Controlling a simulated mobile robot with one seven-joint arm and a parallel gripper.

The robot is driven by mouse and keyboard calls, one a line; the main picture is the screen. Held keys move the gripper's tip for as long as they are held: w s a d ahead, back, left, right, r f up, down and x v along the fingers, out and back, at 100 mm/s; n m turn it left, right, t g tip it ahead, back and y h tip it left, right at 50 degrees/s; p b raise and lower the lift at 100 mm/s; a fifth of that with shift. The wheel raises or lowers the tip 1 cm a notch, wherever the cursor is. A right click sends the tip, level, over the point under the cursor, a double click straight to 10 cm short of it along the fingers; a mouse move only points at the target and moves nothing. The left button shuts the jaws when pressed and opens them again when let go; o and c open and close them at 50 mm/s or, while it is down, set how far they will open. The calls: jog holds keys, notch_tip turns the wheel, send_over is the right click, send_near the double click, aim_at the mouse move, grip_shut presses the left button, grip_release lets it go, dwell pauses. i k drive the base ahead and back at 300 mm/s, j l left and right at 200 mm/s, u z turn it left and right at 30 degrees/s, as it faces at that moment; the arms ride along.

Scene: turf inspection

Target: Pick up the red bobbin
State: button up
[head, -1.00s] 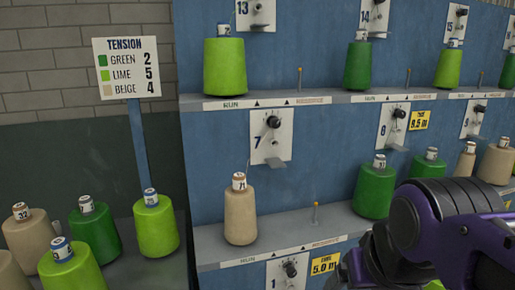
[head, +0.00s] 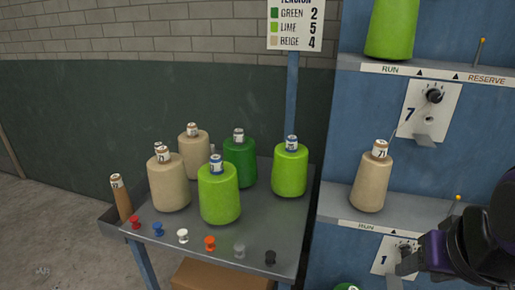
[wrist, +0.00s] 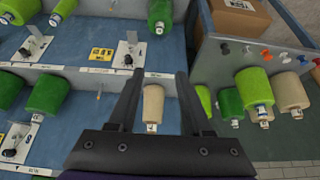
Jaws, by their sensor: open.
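The red bobbin (head: 136,222) is a small spool at the left end of a row of small bobbins near the front edge of the grey table (head: 165,238). A blue bobbin (head: 158,229) stands just right of it. In the wrist view, a reddish bobbin (wrist: 316,62) shows at the far right edge. My gripper (wrist: 160,73) is open, with nothing held between its fingers. It is in front of the blue rack, well to the right of the red bobbin. A beige cone (wrist: 153,103) appears between the fingers, standing on the rack beyond them.
White (head: 182,236), orange (head: 210,243), grey (head: 239,250) and black (head: 270,257) bobbins continue the row. Lime, green and beige yarn cones stand behind, with a brown tube (head: 120,198) at the left. A sign post (head: 292,95) rises behind the table. A cardboard box (head: 215,275) is underneath.

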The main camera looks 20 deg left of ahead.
aim_at(136, 224)
jog(key=u, duration=1.85)
jog(key=z, duration=1.85)
jog(key=j+u, duration=0.1)
jog(key=j, duration=0.55)
jog(key=j+u, duration=0.1)
jog(key=j, duration=0.5)
jog(key=i+j, duration=0.15)
jog(key=j, duration=0.45)
jog(key=j+u, duration=0.15)
jog(key=j, duration=0.5)
jog(key=i+j+u, duration=0.1)
jog(key=j, duration=0.5)
jog(key=i, duration=0.05)
